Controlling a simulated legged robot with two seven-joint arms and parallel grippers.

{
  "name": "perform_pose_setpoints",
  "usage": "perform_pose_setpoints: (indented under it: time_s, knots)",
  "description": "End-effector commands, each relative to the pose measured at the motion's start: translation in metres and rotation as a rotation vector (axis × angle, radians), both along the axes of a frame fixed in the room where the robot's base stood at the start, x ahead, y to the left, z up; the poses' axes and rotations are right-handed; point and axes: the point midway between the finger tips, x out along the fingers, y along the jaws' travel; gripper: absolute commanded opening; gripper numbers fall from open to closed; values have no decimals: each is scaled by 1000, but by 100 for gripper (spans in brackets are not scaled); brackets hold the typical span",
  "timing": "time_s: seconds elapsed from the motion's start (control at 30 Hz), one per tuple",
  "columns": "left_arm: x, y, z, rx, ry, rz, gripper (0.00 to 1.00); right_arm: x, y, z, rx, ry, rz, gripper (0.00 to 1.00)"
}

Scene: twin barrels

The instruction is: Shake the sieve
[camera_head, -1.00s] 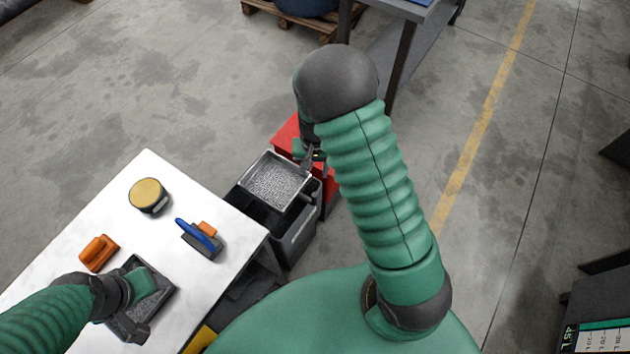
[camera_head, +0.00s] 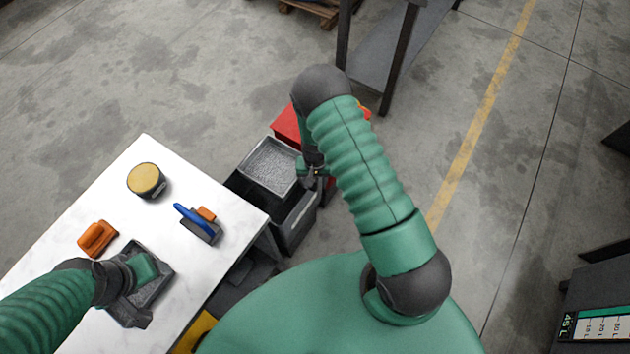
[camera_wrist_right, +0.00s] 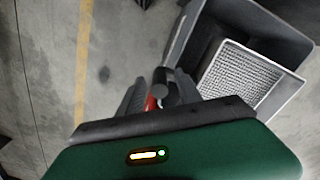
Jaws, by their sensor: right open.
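The sieve (camera_head: 272,163) is a square grey tray with a light rim and a mesh floor. It rests on top of a dark grey bin (camera_head: 294,228) beside the white table. My right gripper (camera_head: 316,171) is at the sieve's right side. In the right wrist view, its open fingers (camera_wrist_right: 158,96) stand either side of a short dark handle (camera_wrist_right: 161,82), and the sieve (camera_wrist_right: 240,75) lies to the right. Contact with the handle cannot be told.
The white table (camera_head: 90,205) holds a yellow-topped round tin (camera_head: 146,180), an orange object (camera_head: 98,238) and a blue-handled tool (camera_head: 198,222). A red box (camera_head: 287,124) stands behind the bin. A metal shelf (camera_head: 385,50) stands beyond.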

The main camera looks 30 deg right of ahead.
Motion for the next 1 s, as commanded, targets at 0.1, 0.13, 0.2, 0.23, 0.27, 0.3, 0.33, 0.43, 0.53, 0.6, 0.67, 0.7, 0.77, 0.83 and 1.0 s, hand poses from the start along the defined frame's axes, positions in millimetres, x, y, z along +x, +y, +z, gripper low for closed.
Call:
perform_pose_setpoints:
  time_s: [0.1, 0.13, 0.2, 0.23, 0.27, 0.3, 0.33, 0.43, 0.53, 0.6, 0.67, 0.7, 0.77, 0.83, 1.0]
  knots:
    - [0, 0, 0, 0, 0, 0, 61, 0, 0, 0, 0, 0, 0, 41]
    - [0, 0, 0, 0, 0, 0, 61, 0, 0, 0, 0, 0, 0, 37]
    - [0, 0, 0, 0, 0, 0, 61, 0, 0, 0, 0, 0, 0, 28]
    - [0, 0, 0, 0, 0, 0, 61, 0, 0, 0, 0, 0, 0, 24]
    - [0, 0, 0, 0, 0, 0, 61, 0, 0, 0, 0, 0, 0, 20]
    - [0, 0, 0, 0, 0, 0, 61, 0, 0, 0, 0, 0, 0, 15]
    - [0, 0, 0, 0, 0, 0, 61, 0, 0, 0, 0, 0, 0, 11]
    - [0, 0, 0, 0, 0, 0, 61, 0, 0, 0, 0, 0, 0, 0]
    - [0, 0, 0, 0, 0, 0, 61, 0, 0, 1, 0, 0, 0, 0]
    - [0, 0, 0, 0, 0, 0, 61, 0, 0, 1, 0, 0, 0, 0]
    - [0, 0, 0, 0, 0, 0, 61, 0, 0, 1, 0, 0, 0, 0]
    - [0, 0, 0, 0, 0, 0, 61, 0, 0, 1, 0, 0, 0, 0]
    - [0, 0, 0, 0, 0, 0, 61, 0, 0, 1, 0, 0, 0, 0]
    - [0, 0, 0, 0, 0, 0, 61, 0, 0, 1, 0, 0, 0, 0]
    - [0, 0, 0, 0, 0, 0, 61, 1, 0, 1, 0, 0, 0, 0]
